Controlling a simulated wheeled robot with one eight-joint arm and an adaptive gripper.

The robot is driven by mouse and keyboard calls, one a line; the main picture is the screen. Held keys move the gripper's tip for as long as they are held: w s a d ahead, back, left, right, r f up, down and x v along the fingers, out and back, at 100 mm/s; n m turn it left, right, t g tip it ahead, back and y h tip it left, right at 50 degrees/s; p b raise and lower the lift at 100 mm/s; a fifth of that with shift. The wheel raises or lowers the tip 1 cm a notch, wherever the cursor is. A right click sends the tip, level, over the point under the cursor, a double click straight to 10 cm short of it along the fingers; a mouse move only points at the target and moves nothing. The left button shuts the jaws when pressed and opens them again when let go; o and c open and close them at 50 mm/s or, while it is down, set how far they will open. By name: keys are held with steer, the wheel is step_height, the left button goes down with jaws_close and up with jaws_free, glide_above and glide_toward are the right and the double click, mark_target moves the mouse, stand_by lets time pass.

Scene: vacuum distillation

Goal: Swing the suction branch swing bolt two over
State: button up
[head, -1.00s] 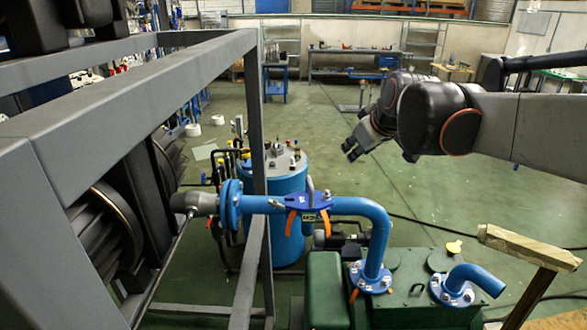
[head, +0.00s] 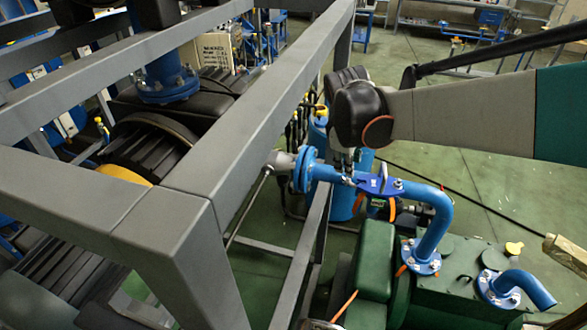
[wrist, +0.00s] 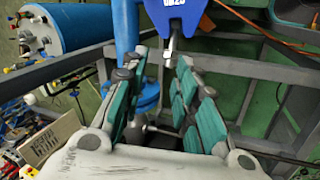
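The blue suction branch pipe (head: 434,220) runs from a round flange on the left to a green machine. A blue clamp plate (head: 375,184) sits across it, with orange parts hanging below. In the wrist view the plate (wrist: 180,14), marked DN25, has a silver bolt (wrist: 170,48) at its lower edge, perhaps a swing bolt; I cannot tell which number. My gripper (head: 343,162) is at the plate's left end, partly hidden by my wrist. In the wrist view its teal-padded fingers (wrist: 153,72) are apart, with the bolt near the gap between their tips. No grip on it shows.
A grey steel frame (head: 245,100) stands close left of the pipe. The green machine (head: 440,285) with a second blue pipe elbow (head: 524,284) is on the lower right. A blue tank (wrist: 68,28) shows in the wrist view. Green floor is open at the right.

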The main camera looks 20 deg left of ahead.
mark_target(343, 178)
steer(key=f, duration=0.6)
steer(key=shift+w+a+f, duration=0.25)
steer(key=shift+w+a, duration=0.05)
steer(key=shift+a, duration=0.05)
jaws_close()
